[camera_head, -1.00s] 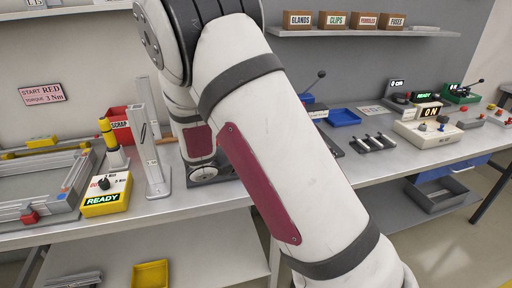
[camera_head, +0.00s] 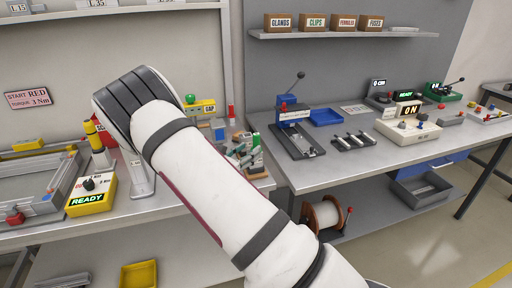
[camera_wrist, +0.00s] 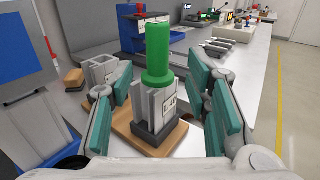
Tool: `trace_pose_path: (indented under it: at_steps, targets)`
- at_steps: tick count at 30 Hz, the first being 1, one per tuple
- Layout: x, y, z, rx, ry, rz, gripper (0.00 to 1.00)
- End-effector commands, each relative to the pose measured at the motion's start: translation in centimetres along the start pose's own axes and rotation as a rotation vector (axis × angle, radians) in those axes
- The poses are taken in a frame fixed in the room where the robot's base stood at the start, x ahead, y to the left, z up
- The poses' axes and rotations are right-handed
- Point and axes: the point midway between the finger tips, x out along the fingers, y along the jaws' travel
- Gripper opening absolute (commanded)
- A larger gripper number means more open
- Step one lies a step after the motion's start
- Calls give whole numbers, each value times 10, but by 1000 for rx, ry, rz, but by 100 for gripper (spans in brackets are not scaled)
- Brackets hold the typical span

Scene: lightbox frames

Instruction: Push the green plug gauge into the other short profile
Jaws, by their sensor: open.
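The green plug gauge (camera_wrist: 158,52) stands upright in the middle of the wrist view. Its lower end meets a short grey profile (camera_wrist: 150,104) in a dark holder on a wooden base (camera_wrist: 122,122); how deep it sits is hidden. Another short profile (camera_wrist: 101,72) stands behind and to the left, with no green gauge in it. My gripper (camera_wrist: 168,86) is open, its teal-padded fingers on either side of the gauge and the nearer profile, with visible gaps. In the head view the gauge's green top (camera_head: 256,139) shows small among clutter near my gripper.
A blue machine (camera_wrist: 35,80) stands close on the left of the wrist view. A lever press (camera_head: 295,125), a blue tray (camera_head: 326,117) and a white control box (camera_head: 408,131) stand on the right bench. The yellow READY box (camera_head: 92,196) is at left.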

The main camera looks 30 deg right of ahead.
Motion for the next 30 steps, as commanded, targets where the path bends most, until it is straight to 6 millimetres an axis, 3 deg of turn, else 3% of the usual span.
trace_pose_path:
  at_steps: [5,15,23,24,30]
  targets:
    - [11,0,2,1,-1,-2,44]
    - [54,3,7,1,-1,-1,44]
    - [57,3,6,0,0,0,44]
    - [57,3,6,0,0,0,42]
    - [57,3,6,0,0,0,0]
